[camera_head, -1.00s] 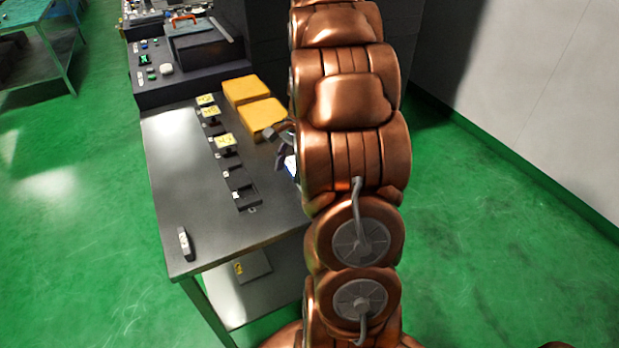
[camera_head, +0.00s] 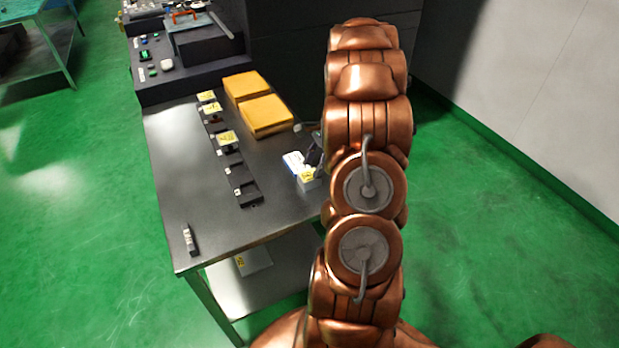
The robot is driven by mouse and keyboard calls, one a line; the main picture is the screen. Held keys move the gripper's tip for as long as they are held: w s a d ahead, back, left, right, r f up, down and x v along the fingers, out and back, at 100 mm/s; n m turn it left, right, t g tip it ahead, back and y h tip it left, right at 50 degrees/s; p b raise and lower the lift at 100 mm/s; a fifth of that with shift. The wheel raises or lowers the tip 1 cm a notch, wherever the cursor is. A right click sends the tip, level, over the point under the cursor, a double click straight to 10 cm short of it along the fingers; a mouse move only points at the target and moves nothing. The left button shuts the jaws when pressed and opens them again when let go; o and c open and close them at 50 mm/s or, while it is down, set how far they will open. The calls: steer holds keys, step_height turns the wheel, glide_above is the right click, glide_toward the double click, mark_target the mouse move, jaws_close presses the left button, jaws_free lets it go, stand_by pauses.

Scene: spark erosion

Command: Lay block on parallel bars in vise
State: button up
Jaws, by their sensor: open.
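My copper arm crosses the table's right side and hides much of what lies behind it. Only part of my gripper (camera_head: 314,150) shows, dark and grey, at the arm's left edge; it is open. A small grey block with a yellow label (camera_head: 307,175) sits just below it near the table's right edge. I cannot tell whether they touch. A white and blue item (camera_head: 293,161) lies just left of the gripper. I cannot make out the vise or the parallel bars.
A dark slotted rack (camera_head: 249,196) with yellow-tagged pieces runs along the grey table (camera_head: 178,170). Two yellow boxes (camera_head: 267,115) stand behind. A small grey bar (camera_head: 189,240) lies at the front left corner. A dark machine console (camera_head: 165,82) stands at the back.

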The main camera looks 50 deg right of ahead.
mark_target(309, 175)
steer(key=p+x, duration=0.1)
steer(key=x, duration=0.3)
steer(key=shift+a, duration=0.1)
jaws_close()
steer(key=shift+r, duration=0.15)
stand_by(0.4)
